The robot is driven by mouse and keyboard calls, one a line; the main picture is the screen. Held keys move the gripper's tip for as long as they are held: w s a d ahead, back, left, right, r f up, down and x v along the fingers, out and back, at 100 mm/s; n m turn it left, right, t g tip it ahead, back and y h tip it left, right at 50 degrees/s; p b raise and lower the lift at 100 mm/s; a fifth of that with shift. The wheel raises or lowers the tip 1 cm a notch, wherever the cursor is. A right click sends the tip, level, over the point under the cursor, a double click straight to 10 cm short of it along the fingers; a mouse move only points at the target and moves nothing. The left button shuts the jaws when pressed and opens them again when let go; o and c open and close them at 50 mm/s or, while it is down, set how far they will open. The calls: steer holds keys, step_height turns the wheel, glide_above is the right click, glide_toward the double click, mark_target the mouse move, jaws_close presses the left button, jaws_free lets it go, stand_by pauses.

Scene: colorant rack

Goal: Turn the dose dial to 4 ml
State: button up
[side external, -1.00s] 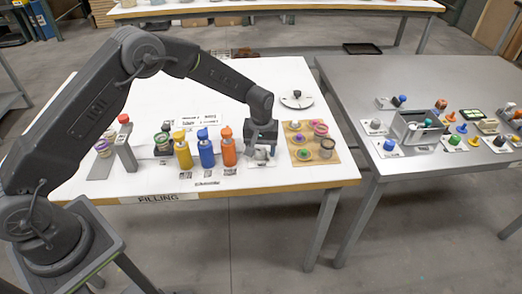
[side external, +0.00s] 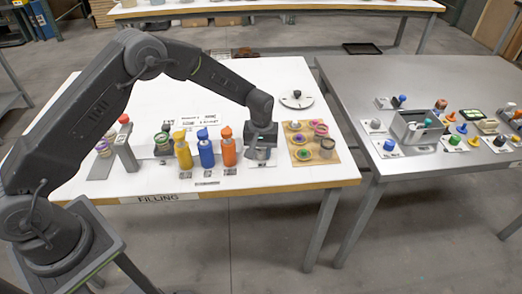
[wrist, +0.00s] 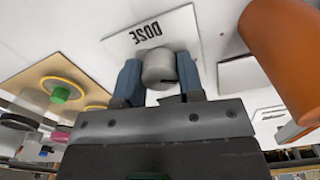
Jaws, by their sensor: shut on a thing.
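The dose dial (wrist: 159,69) is a light grey round knob with a dark pointer mark on its side facing my gripper. It stands on a white plate (wrist: 184,22) printed DOSE, which appears upside down in the wrist view. My gripper (wrist: 160,80) is shut on the dial, with one blue-grey finger on each side of it. In the side view my gripper (side external: 261,150) is low over the table, right of the orange bottle (side external: 228,147), and mostly hides the dial. No scale numbers are legible, so I cannot read the dial's setting.
Blue (side external: 206,153) and yellow (side external: 183,154) bottles stand left of the orange one. A wooden board (side external: 311,165) with several coloured rings and jars lies close on the right. A white round disc (side external: 296,101) with a dark knob is behind.

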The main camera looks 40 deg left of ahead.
mark_target(261, 150)
steer(key=shift+m, duration=0.3)
steer(key=m, duration=0.3)
steer(key=shift+m, duration=1.8)
steer(key=o, duration=0.9)
step_height(261, 150, up, 14)
steer(key=shift+f, duration=0.1)
